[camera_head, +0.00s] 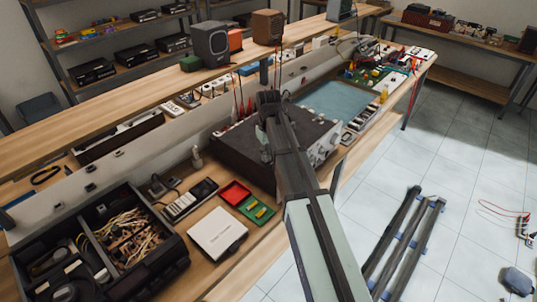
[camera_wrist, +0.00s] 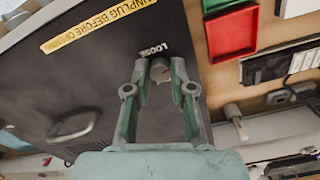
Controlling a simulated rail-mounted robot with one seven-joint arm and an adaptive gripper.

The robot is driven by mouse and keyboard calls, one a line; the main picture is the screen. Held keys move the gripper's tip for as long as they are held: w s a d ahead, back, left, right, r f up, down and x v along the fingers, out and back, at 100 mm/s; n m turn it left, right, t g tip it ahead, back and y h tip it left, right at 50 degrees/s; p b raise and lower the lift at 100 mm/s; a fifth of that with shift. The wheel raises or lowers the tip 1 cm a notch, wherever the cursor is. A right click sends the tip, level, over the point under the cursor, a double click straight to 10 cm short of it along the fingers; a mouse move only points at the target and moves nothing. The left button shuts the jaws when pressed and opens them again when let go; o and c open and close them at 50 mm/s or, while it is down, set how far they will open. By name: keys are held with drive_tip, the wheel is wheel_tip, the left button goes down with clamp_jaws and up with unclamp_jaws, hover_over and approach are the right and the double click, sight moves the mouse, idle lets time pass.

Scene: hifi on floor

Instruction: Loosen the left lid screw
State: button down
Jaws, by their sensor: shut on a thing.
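The device is a dark box (camera_head: 235,150) on the workbench, with a dark lid (camera_wrist: 110,85) seen from above in the wrist view. A small round grey screw (camera_wrist: 160,70) sits by the lid's edge, beside the printed word LOOSE. My gripper (camera_wrist: 160,75) has its green fingers on either side of the screw and is shut on it. In the head view my gripper (camera_head: 268,105) is over the box, and my arm hides part of the lid and the screw.
A yellow UNPLUG BEFORE OPENING strip (camera_wrist: 95,25) and a metal handle (camera_wrist: 75,125) are on the box. A red tray (camera_wrist: 232,33) lies beside it.

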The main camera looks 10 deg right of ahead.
sight(269, 157)
drive_tip(key=n, duration=1.1)
drive_tip(key=shift+n, duration=1.9)
drive_tip(key=c, duration=1)
unclamp_jaws()
wheel_tip(269, 157, up, 12)
